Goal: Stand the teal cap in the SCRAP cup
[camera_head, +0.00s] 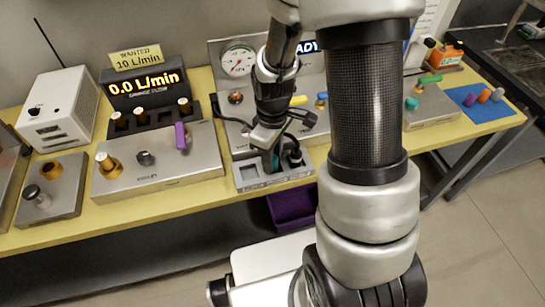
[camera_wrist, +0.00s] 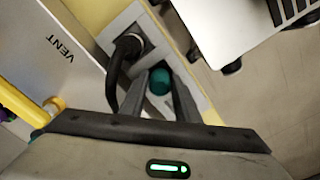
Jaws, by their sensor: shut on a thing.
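The teal cap (camera_wrist: 159,82) is between the two fingers of my gripper (camera_wrist: 160,90) in the wrist view, and the fingers are shut on it. In the head view my gripper (camera_head: 272,158) points down over the front tray (camera_head: 262,184) of the middle panel, with a bit of teal between its fingers. The tray has a square recess at its left and a black round fitting (camera_head: 295,157) at its right. The fitting also shows in the wrist view (camera_wrist: 130,44). I cannot tell whether the cap touches the tray. No SCRAP label is readable.
A panel with gold and black knobs and a purple lever (camera_head: 181,136) stands left of the tray. A display (camera_head: 146,88) reads 0.0 L/min. A dark cable (camera_wrist: 112,82) runs beside my fingers. A blue mat (camera_head: 480,103) with several coloured caps lies at the right.

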